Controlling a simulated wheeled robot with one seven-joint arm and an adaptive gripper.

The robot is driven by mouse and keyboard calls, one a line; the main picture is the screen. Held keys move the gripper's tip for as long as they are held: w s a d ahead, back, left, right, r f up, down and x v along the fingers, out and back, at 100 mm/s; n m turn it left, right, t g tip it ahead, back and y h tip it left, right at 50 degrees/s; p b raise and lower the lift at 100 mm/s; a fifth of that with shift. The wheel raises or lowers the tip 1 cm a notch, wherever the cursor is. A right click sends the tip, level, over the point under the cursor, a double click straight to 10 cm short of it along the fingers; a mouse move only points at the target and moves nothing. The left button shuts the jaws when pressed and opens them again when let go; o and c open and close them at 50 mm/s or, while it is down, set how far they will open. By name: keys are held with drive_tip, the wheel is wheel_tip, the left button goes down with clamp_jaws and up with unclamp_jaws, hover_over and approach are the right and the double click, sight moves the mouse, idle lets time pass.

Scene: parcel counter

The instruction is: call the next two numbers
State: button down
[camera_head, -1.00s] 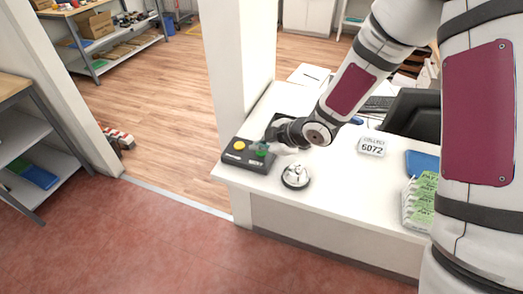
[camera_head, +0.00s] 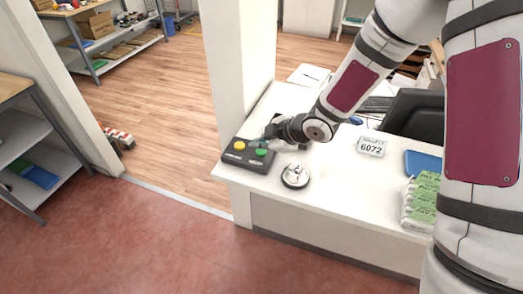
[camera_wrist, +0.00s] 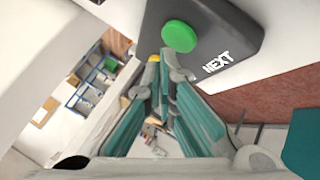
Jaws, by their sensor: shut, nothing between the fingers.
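A dark button box (camera_head: 246,162) sits on the left end of the white counter. It has a yellow button (camera_head: 239,146) and a green button (camera_head: 261,152). In the wrist view the green button (camera_wrist: 179,36) is on the dark box (camera_wrist: 225,30) beside the white word NEXT. My gripper (camera_head: 268,138) is shut and empty over the back of the box, close to the green button. In the wrist view its fingertips (camera_wrist: 172,65) are just below the green button; I cannot tell whether they touch the box.
A white pillar (camera_head: 238,70) rises behind the box. Green-white packets (camera_head: 420,200), a blue pad (camera_head: 421,163) and a dark monitor (camera_head: 413,115) are farther right.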

sight(260, 153)
wheel_tip(260, 153, up, 6)
drive_tip(key=shift+f+p, duration=0.1)
drive_tip(key=shift+p, duration=1.05)
idle(1.2)
